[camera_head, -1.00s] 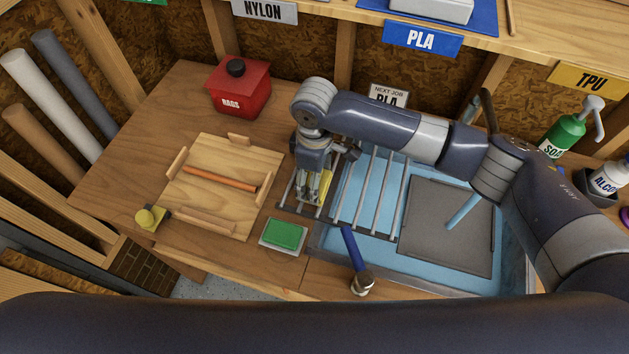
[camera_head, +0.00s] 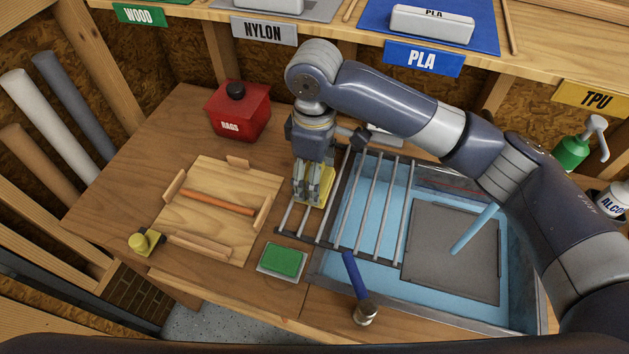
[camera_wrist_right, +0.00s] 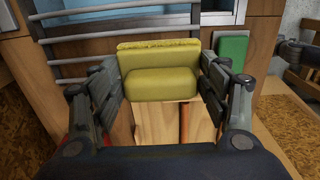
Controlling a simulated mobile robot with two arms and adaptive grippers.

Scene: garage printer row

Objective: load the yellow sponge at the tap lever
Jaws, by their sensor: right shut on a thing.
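My right gripper (camera_head: 313,188) is shut on the yellow sponge (camera_head: 320,192), above the left end of the metal bar rack (camera_head: 340,235). In the right wrist view the sponge (camera_wrist_right: 160,75) sits between the two finger pads, a thick yellow block with a rougher yellow edge behind it. The head view does not clearly show whether the sponge touches the rack. My left gripper is not in view.
A green pad (camera_head: 284,262) lies in front of the rack, beside a blue-handled tool (camera_head: 356,280). A wooden board with raised blocks (camera_head: 205,225) is at the left. A red rags box (camera_head: 238,112) stands behind. A dark plate (camera_head: 440,265) and light-blue rod (camera_head: 474,230) are at the basin.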

